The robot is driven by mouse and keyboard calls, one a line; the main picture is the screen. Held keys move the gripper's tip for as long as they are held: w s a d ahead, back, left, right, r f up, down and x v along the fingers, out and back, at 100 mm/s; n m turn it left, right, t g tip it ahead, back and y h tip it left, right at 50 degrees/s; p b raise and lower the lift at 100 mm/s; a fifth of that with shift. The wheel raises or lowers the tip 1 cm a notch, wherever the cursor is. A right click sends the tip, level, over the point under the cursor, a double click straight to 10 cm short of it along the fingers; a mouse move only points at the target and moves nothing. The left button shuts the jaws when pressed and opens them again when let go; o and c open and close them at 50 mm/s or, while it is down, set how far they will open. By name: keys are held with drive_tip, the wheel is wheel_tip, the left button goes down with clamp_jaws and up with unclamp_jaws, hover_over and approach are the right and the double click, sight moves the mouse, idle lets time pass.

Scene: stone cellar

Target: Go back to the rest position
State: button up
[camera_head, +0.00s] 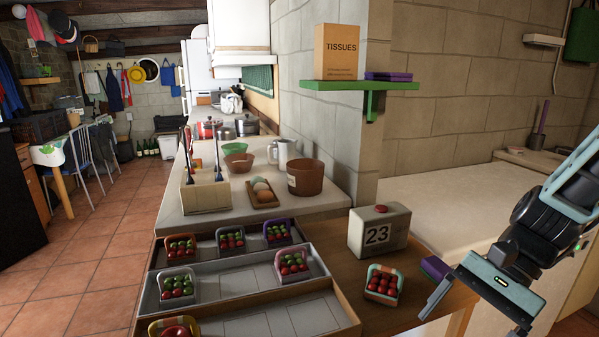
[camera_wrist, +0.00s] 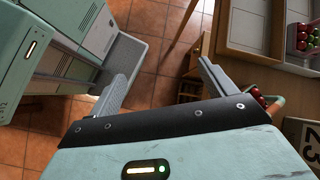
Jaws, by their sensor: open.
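My gripper (camera_head: 478,312) is at the lower right in the head view, in front of the wooden table's right end. In the wrist view its two fingers (camera_wrist: 165,82) stand wide apart with only tiled floor between them, so it is open and empty. A small basket of red fruit (camera_head: 383,283) stands on the table to the left of the gripper, apart from it. It shows partly behind the right finger in the wrist view (camera_wrist: 257,96).
A white block marked 23 (camera_head: 378,232) and a purple item (camera_head: 435,268) are near the gripper. Sectioned trays (camera_head: 215,284) with several fruit baskets lie to the left. A green shelf (camera_head: 360,86) juts from the wall. Tiled floor (camera_head: 100,265) is open at the left.

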drive_tip(key=s+a+r+n+t+h+p, duration=0.1)
drive_tip(key=s+a+r+n+h, duration=0.1)
drive_tip(key=s+a+n, duration=0.3)
drive_tip(key=s+a+r+n+t+h+p, duration=0.1)
drive_tip(key=s+a+r+n+h, duration=0.2)
drive_tip(key=n, duration=0.9)
drive_tip(key=shift+s+a+r+t+h, duration=0.2)
drive_tip(key=shift+s+a+t+h, duration=0.2)
drive_tip(key=shift+s+a+h, duration=0.95)
drive_tip(key=shift+w+a+y, duration=0.1)
drive_tip(key=shift+a+y, duration=0.05)
drive_tip(key=shift+y, duration=0.1)
